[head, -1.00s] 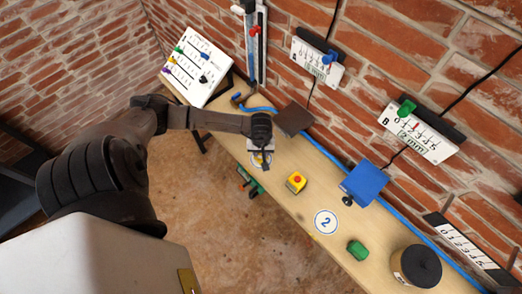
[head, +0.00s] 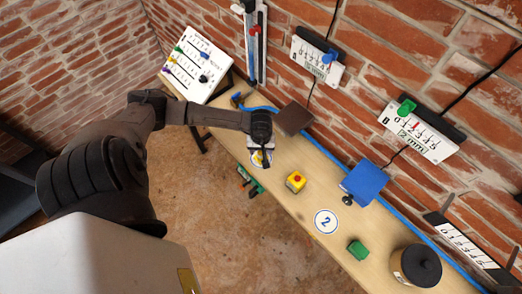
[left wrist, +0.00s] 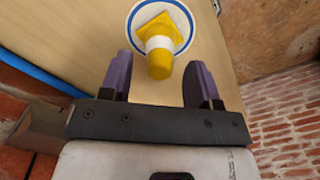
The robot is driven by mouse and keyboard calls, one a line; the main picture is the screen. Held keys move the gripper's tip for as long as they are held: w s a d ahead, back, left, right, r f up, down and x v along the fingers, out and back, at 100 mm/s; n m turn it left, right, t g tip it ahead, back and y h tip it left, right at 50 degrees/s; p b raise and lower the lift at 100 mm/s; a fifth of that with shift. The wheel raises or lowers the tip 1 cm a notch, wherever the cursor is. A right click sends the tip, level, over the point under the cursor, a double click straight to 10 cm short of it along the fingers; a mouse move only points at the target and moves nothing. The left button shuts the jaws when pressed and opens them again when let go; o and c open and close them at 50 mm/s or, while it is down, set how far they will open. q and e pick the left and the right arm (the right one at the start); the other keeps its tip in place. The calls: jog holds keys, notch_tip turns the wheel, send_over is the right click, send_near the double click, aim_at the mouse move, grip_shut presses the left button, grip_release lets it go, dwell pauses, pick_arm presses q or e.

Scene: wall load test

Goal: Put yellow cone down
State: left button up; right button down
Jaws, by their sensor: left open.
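The yellow cone (left wrist: 158,45) with a white band shows in the left wrist view. It appears to stand on a white disc with a blue ring (left wrist: 183,22) on the wooden bench. My left gripper (left wrist: 160,80) has its two purple fingers spread on either side of the cone's tip, with gaps to both. In the head view the left gripper (head: 261,155) is over the far left part of the bench, and only a bit of yellow (head: 257,159) shows beneath it. My right gripper is not in view.
On the bench (head: 300,240) are a yellow box with a red button (head: 296,181), a disc marked 2 (head: 326,222), a green block (head: 358,249) and a dark round container (head: 416,266). A blue panel (head: 365,182) and a brown panel (head: 292,118) stand near the brick wall.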

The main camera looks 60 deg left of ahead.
pick_arm(q)
notch_tip(320, 180, up, 10)
jog(key=f, duration=0.1)
jog(key=d+r+n+t+h+b, duration=0.1)
jog(key=d+r+n+h, duration=0.1)
jog(key=d+h, duration=0.5)
jog(key=d+r+n+t+h, duration=0.1)
jog(key=d+n+t+h, duration=0.15)
jog(key=d, duration=0.85)
jog(key=w+d+r+n+t+h, duration=0.1)
jog(key=w+d+r+n+t, duration=0.1)
jog(key=r+n+t, duration=0.6)
jog(key=w+d+r+n+t+h, duration=0.2)
jog(key=d+r+n+t, duration=0.15)
jog(key=n, duration=0.85)
jog(key=s+a+f+n+y, duration=0.1)
jog(key=a+f+n+y, duration=0.3)
jog(key=n+y, duration=0.55)
jog(key=s+a+f+n+y, duration=0.2)
jog(key=a+f+n+y, duration=0.25)
jog(key=n, duration=0.95)
jog(key=s+d+f+n+g+h, duration=0.1)
jog(key=s+d+f+n+g, duration=0.1)
jog(key=s+f+n+g, duration=0.2)
jog(key=s+d+f+n+g, duration=0.2)
jog(key=s+f+n+g, duration=0.3)
jog(key=s, duration=0.6)
jog(key=shift+d+n+g+h, duration=0.3)
jog(key=shift+d+g+h, duration=0.05)
jog(key=shift+g, duration=0.85)
